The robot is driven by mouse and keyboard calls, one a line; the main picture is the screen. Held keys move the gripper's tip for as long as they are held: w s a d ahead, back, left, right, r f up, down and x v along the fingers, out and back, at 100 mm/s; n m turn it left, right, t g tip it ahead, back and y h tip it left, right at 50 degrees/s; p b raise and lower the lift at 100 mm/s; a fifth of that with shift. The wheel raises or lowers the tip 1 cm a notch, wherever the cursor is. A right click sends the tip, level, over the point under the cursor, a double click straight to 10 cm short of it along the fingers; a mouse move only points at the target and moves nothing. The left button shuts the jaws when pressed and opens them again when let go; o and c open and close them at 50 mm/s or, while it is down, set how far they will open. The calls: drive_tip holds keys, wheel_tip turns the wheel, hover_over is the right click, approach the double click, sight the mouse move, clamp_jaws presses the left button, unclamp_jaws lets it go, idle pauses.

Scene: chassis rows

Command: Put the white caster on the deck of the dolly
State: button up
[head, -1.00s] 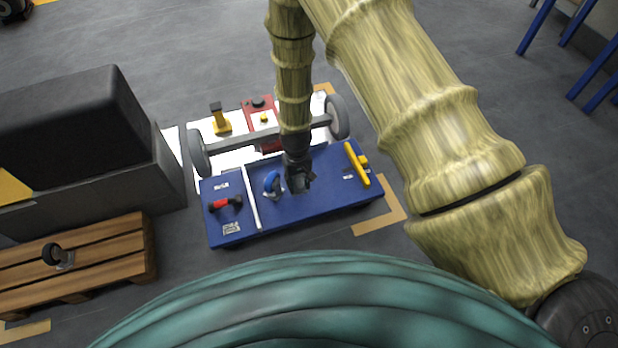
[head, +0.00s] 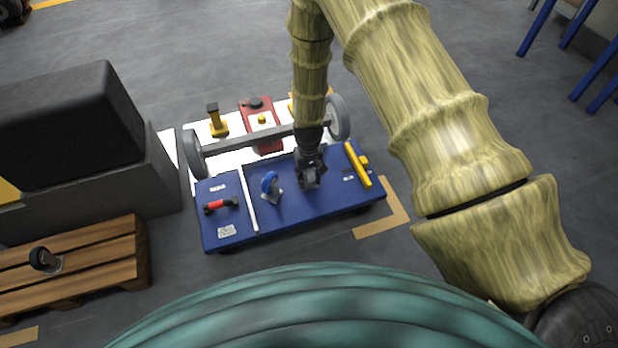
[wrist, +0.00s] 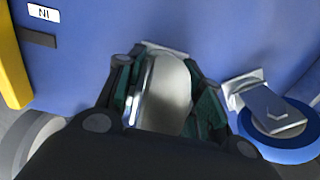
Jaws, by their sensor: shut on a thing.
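The white caster (wrist: 168,90) shows in the wrist view as a pale, rounded wheel between my fingers. My gripper (head: 310,177) is shut on it; it also shows in the wrist view (wrist: 160,100). The gripper is over the right section of a blue platform (head: 325,203), which I take as the dolly's deck. The caster's lower part is hard to make out, so I cannot tell whether it touches the deck. A blue caster (head: 270,184) stands on the same section, left of my gripper, and shows at the right of the wrist view (wrist: 282,130).
A yellow bar (head: 356,165) lies at the deck's right end. A white strip (head: 249,203) divides off a red-handled tool (head: 221,205). A wheeled axle (head: 255,138) lies behind the deck. A dark caster (head: 42,259) is on the wooden pallet (head: 100,258).

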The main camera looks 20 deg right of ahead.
drive_tip(key=o, duration=1.3)
drive_tip(key=shift+r, duration=0.1)
wheel_tip(320, 180, up, 12)
drive_tip(key=p, duration=0.5)
drive_tip(key=shift+p, duration=0.3)
drive_tip(key=s+d+f, duration=0.1)
drive_tip(key=s+f, duration=0.3)
drive_tip(key=s, duration=0.4)
drive_tip(key=s+d+f, duration=0.2)
drive_tip(key=s+f, duration=0.2)
drive_tip(key=s, duration=0.4)
drive_tip(key=shift+m, duration=0.4)
drive_tip(key=s, duration=2)
drive_tip(key=shift+s+d+f, duration=0.2)
drive_tip(key=shift+s+d, duration=0.05)
drive_tip(key=shift+s, duration=0.05)
